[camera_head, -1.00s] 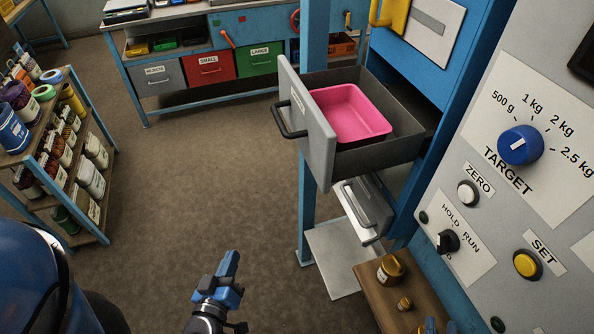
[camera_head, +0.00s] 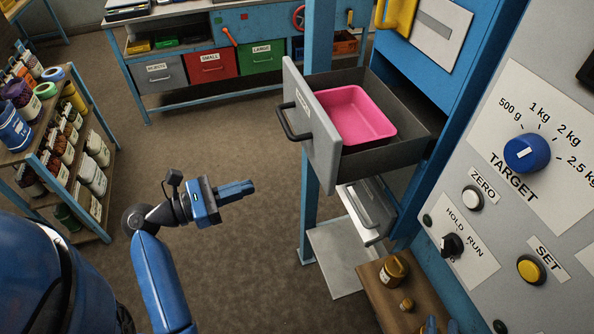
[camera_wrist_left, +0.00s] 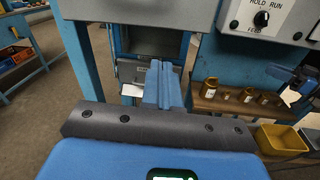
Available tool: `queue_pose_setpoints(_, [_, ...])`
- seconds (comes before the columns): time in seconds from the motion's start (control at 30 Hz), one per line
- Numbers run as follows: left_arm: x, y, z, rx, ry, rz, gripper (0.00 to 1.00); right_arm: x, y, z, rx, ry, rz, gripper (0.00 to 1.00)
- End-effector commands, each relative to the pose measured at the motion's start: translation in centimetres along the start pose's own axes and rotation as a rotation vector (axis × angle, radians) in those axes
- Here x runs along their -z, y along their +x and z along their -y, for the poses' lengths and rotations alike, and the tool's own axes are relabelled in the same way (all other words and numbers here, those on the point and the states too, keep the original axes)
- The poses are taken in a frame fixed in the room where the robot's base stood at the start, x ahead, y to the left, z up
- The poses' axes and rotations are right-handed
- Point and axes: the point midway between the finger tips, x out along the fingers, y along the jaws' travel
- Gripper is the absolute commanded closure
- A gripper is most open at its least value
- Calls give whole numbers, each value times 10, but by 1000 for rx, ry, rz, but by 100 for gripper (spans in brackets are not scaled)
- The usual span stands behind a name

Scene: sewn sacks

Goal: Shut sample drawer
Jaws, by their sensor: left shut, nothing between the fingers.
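The sample drawer (camera_head: 312,122) stands pulled out of the blue cabinet, with a grey front, a black handle (camera_head: 292,122) and a pink tray (camera_head: 355,115) inside. Its label is too oblique to read. My left gripper (camera_head: 250,187) is shut and empty, left of and below the drawer front, apart from it, fingers pointing right toward the cabinet. In the left wrist view its closed fingers (camera_wrist_left: 160,84) point ahead, below a grey panel cut off by the top edge.
A lower drawer (camera_head: 368,210) sits below, with a blue post (camera_head: 309,215) beside it. A spool rack (camera_head: 75,150) stands left. Floor between is clear.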

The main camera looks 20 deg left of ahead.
Motion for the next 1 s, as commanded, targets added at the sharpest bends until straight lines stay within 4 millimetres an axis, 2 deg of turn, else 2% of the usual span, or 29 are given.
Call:
queue_pose_setpoints(0.17, [-15,-11,7,82,-91,23,100,1,0,0,0,0,0,66])
queue_pose_setpoints(0.37, [-18,-2,10,102,-110,26,100,4,0,0,0,0,0,66])
queue_pose_setpoints(0.57, [-19,25,13,103,-109,24,100,9,0,0,0,0,0,66])
queue_pose_setpoints(1.0, [-22,98,20,100,-108,24,100,26,0,0,0,0,0,66])
